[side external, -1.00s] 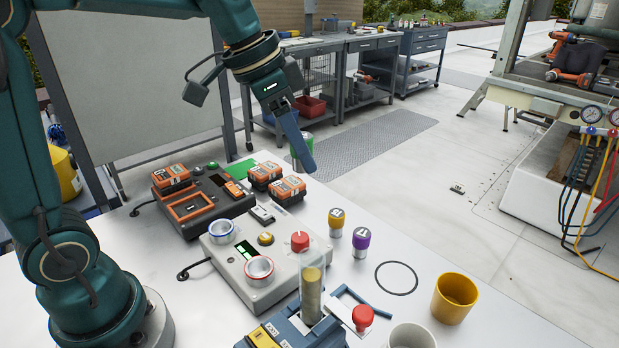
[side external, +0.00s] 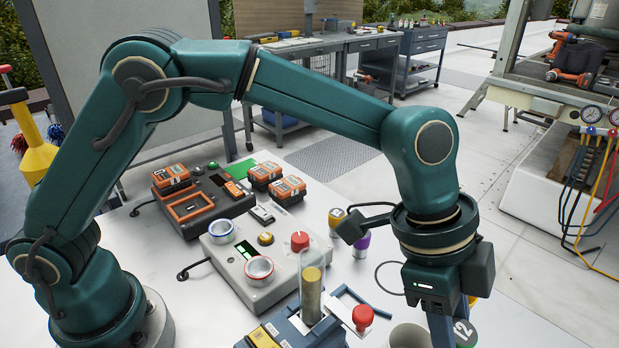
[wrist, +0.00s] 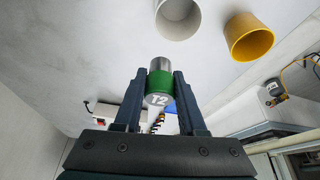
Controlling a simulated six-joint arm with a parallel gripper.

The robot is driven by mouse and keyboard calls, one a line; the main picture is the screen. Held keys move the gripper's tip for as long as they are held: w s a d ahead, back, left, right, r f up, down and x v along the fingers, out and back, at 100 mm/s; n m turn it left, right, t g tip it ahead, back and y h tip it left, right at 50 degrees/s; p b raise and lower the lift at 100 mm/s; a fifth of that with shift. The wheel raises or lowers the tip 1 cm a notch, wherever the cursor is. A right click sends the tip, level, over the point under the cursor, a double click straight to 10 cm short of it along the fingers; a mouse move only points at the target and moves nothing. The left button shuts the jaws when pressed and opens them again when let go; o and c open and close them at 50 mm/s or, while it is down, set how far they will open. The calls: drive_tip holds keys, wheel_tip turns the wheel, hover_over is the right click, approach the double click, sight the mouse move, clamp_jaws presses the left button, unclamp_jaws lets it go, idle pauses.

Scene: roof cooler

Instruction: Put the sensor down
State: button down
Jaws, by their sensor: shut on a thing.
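The sensor (wrist: 161,80) is a green-banded cylinder with a metal end and a pale face marked T2. My gripper (wrist: 160,88) is shut on it, with one finger on each side of the green band. In the side view the sensor (side external: 466,332) shows at the lower right, beside my wrist. Its height above the table is hard to tell. Two other sensors, one yellow-topped (side external: 336,214) and one purple-topped (side external: 361,241), stand on the table, partly behind my arm.
A white cup (wrist: 178,20) and a yellow cup (wrist: 247,40) stand close by in the wrist view. The grey device (side external: 262,283) with round wells, a clear tube (side external: 312,292) in a blue stand and a red knob (side external: 362,315) are left of my wrist.

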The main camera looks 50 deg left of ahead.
drive_tip(key=s+d+f, duration=0.1)
drive_tip(key=d, duration=0.1)
drive_tip(key=s+d+f, duration=0.1)
drive_tip(key=d+f, duration=0.1)
drive_tip(key=d, duration=0.1)
drive_tip(key=s+d+f, duration=0.2)
drive_tip(key=shift+d, duration=0.25)
drive_tip(key=shift+f, duration=2.1)
drive_tip(key=shift+f, duration=0.15)
drive_tip(key=shift+c, duration=2.4)
unclamp_jaws()
drive_tip(key=v, duration=1.1)
drive_tip(key=shift+o, duration=0.5)
drive_tip(key=shift+s+a+r, duration=0.1)
drive_tip(key=shift+a+r, duration=0.05)
drive_tip(key=shift+r, duration=0.55)
